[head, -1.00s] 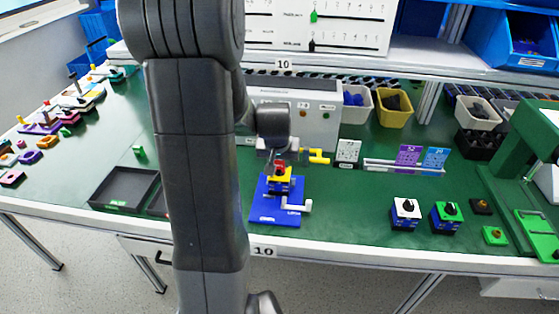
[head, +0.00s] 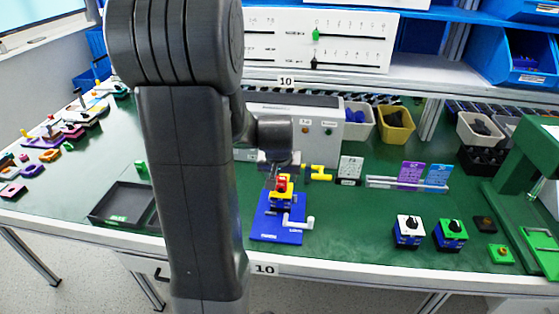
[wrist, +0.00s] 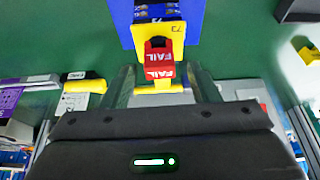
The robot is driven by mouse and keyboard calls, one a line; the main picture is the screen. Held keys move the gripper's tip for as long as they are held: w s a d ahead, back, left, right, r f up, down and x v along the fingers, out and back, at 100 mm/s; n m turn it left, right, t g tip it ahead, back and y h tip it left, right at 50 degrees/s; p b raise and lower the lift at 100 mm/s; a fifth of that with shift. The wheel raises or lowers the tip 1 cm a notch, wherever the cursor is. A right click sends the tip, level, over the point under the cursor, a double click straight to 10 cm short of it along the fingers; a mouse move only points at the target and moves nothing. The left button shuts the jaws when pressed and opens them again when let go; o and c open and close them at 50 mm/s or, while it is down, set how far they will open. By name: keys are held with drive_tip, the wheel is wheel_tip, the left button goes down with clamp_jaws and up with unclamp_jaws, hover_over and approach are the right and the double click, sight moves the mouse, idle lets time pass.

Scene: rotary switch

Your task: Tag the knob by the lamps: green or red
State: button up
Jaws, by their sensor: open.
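A blue fixture (head: 262,222) with a white crank handle stands at the front of the table. A yellow part (head: 283,196) numbered 73 sits on it, and a red piece (head: 282,183) marked FAIL is on the yellow part. The wrist view shows this red FAIL piece (wrist: 160,62) against the yellow part (wrist: 172,30). My gripper (wrist: 160,78) is open, its fingers either side of the lower end of the red piece. A grey box (head: 270,112) behind carries a red-orange lamp (head: 305,130) and a green lamp (head: 328,131); I cannot tell which is lit. The knob itself is not clearly visible.
A dark tray (head: 118,203) lies at left. Green table lies clear between fixture and boxes.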

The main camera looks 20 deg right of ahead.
drive_tip(key=v, duration=1.1)
drive_tip(key=shift+r, duration=0.25)
wheel_tip(320, 180, up, 9)
drive_tip(key=p, duration=0.7)
drive_tip(key=shift+f, duration=0.15)
wheel_tip(320, 180, down, 11)
drive_tip(key=b, duration=0.7)
drive_tip(key=shift+w+d+f, duration=0.2)
drive_tip(key=shift+w+d, duration=0.05)
drive_tip(key=shift+w, duration=0.15)
